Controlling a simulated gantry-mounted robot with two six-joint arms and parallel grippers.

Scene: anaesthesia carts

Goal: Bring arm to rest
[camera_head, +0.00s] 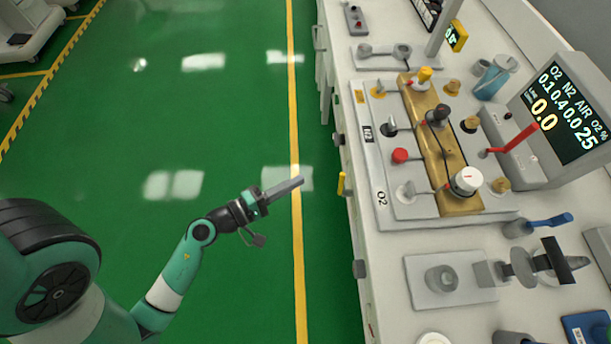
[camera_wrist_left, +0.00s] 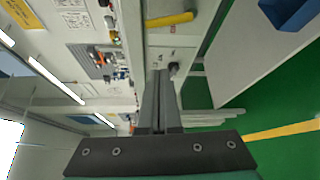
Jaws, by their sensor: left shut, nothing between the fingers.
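My left gripper (camera_head: 290,187) is out over the green floor in the head view, to the left of the white cart counter (camera_head: 402,322). Its fingers are shut together and hold nothing. The shut fingers also show in the left wrist view (camera_wrist_left: 161,85), pointing toward a white cart front with a yellow handle (camera_wrist_left: 170,20). My left arm reaches in from the lower left, bent at the elbow. The gripper is apart from the counter and touches nothing that I can see. My right gripper is not in either view.
The counter holds a valve panel (camera_head: 372,190) with several knobs, a monitor (camera_head: 567,112) and a blue-handled part (camera_head: 540,225). A small yellow handle (camera_head: 341,184) sticks out from the counter's front edge. Open green floor (camera_head: 210,120) lies to the left.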

